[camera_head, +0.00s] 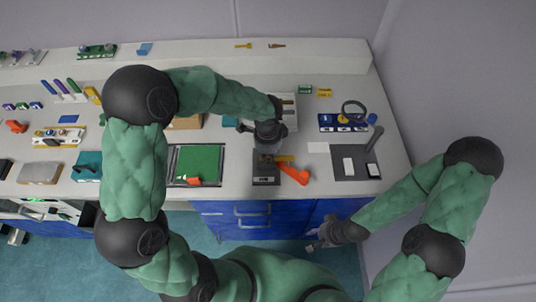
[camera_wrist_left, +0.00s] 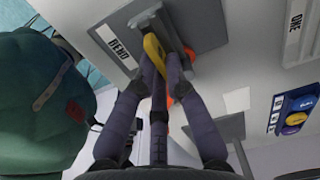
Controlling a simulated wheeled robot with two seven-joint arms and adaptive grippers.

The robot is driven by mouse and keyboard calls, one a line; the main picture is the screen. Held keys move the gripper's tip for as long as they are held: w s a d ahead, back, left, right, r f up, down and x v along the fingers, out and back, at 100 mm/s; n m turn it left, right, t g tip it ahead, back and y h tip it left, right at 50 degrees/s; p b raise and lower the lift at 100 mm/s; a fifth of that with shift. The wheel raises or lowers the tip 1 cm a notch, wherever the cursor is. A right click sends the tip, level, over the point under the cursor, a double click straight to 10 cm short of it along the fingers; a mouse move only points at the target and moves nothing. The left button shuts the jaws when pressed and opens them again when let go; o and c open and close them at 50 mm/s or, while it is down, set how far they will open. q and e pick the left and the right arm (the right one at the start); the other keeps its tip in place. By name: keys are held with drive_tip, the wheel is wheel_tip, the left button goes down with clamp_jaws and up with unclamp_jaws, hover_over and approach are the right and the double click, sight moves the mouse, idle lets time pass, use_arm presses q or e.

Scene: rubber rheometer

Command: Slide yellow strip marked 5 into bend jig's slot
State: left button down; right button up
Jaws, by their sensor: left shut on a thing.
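My left gripper (camera_head: 270,148) is above the bend jig (camera_head: 265,172), a dark grey block with a pale label at its front. In the left wrist view, my left gripper (camera_wrist_left: 160,68) is shut on a yellow strip (camera_wrist_left: 153,48). The strip's far end lies close against the grey upright of the jig (camera_wrist_left: 150,18); I cannot tell whether it is inside the slot. No number on the strip is readable. In the head view a yellow piece (camera_head: 285,158) shows beside the gripper. My right gripper (camera_head: 318,243) hangs low in front of the blue cabinet, too small to judge.
An orange-handled tool (camera_head: 295,173) lies just right of the jig. A green mat (camera_head: 197,160) is to the left. A dark tray (camera_head: 342,172) with white pieces is to the right, with a blue rack (camera_head: 328,122) behind it.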

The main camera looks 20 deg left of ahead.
use_arm(q)
drive_tip(key=shift+f+b, duration=0.3)
drive_tip(key=shift+f, duration=0.25)
drive_tip(key=c, duration=1.2)
unclamp_jaws()
wheel_tip(320, 180, up, 12)
